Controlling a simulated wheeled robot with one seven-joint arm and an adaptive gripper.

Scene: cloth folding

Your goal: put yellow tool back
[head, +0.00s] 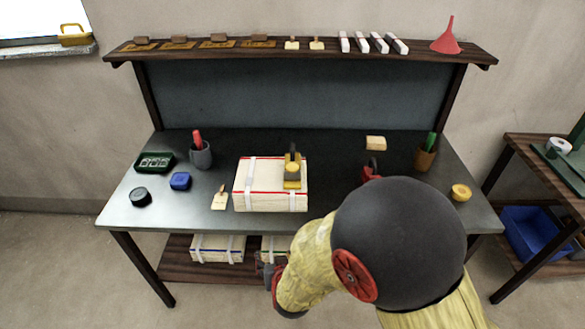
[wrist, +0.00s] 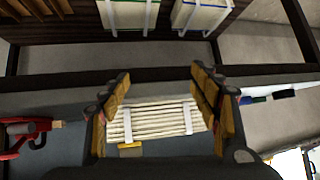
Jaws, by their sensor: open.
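A red tool (head: 371,169), a tan block (head: 376,143) and a yellow roll (head: 461,192) are on the bench's right. Brown and pale tools line the upper shelf (head: 270,52).

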